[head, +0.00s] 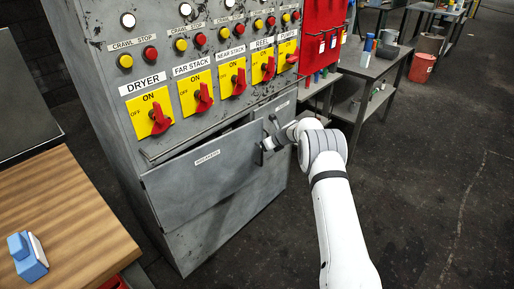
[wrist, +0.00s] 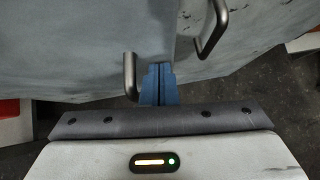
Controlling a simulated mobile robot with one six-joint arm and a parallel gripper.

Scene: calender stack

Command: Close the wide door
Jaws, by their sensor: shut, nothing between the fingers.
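The wide door (head: 200,178) is a grey labelled panel low on the grey control cabinet. It stands ajar, with a dark gap along its top edge. In the wrist view the door (wrist: 75,45) fills the upper left, with its bar handle (wrist: 130,76) near its right edge. My gripper (head: 267,145) is at the door's right end, and its blue fingers (wrist: 158,72) are shut and empty just right of that handle. I cannot tell whether the fingers touch the door or handle.
A narrower door (head: 275,108) is to the right, and its handle (wrist: 212,30) is close by in the wrist view. Red rotary switches (head: 160,118) sit above. A wooden table (head: 70,215) with a blue-and-white object (head: 28,257) stands at left. Floor (head: 430,160) at right is clear.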

